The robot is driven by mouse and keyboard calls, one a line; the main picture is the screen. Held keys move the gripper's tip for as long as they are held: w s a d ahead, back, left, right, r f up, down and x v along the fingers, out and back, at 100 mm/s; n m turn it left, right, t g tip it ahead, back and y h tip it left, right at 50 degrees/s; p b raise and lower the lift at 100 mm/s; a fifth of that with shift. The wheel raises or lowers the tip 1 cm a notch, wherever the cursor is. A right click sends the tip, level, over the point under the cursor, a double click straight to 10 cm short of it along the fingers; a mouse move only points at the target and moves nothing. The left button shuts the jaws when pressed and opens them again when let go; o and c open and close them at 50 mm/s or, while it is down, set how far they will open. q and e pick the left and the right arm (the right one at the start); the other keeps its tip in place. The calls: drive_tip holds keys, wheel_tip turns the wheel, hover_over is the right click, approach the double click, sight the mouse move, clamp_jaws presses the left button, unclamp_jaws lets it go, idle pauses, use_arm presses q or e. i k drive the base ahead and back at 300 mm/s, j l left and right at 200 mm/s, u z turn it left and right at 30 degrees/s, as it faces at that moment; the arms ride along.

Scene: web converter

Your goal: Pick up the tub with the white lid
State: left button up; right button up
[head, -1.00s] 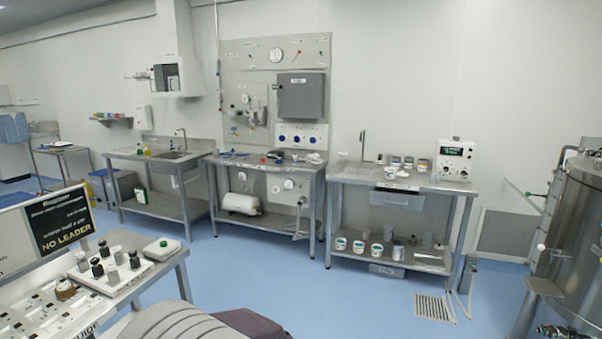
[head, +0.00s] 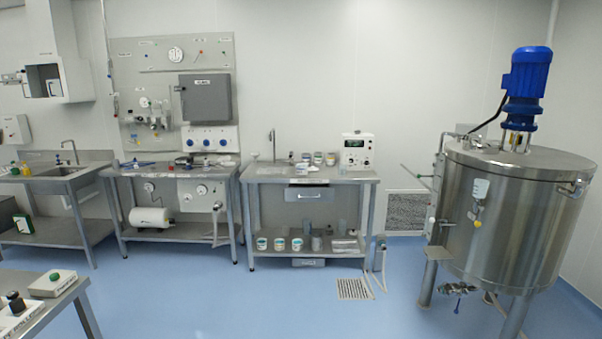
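Several small white tubs with coloured labels stand on the right steel table, far across the room. On its top is a group of tubs (head: 318,158), close together. On its lower shelf stand a left tub (head: 262,244), a middle tub (head: 279,244) and a right tub (head: 297,244), in a row. They are too small to tell which one has a white lid. Neither of my grippers is in view.
The right steel table (head: 350,176) also holds a white instrument box (head: 357,151). A large steel tank (head: 510,220) stands at the right. The blue floor (head: 220,300) between is clear, with a drain grate (head: 354,289).

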sight(301, 168)
drive_tip(key=i+z, duration=0.2)
drive_tip(key=i, duration=1)
drive_tip(key=i+u, duration=0.1)
drive_tip(key=i, duration=0.4)
drive_tip(key=i+l+u, duration=0.1)
drive_tip(key=i, duration=0.4)
drive_tip(key=i+l+u, duration=0.1)
drive_tip(key=i, duration=0.4)
drive_tip(key=i+l, duration=0.15)
drive_tip(key=i, duration=0.35)
drive_tip(key=i+l+u, duration=0.15)
drive_tip(key=i, duration=0.35)
drive_tip(key=i+l+u, duration=0.25)
drive_tip(key=i+u, duration=0.2)
drive_tip(key=i+l+u, duration=0.9)
drive_tip(key=k+l, duration=0.1)
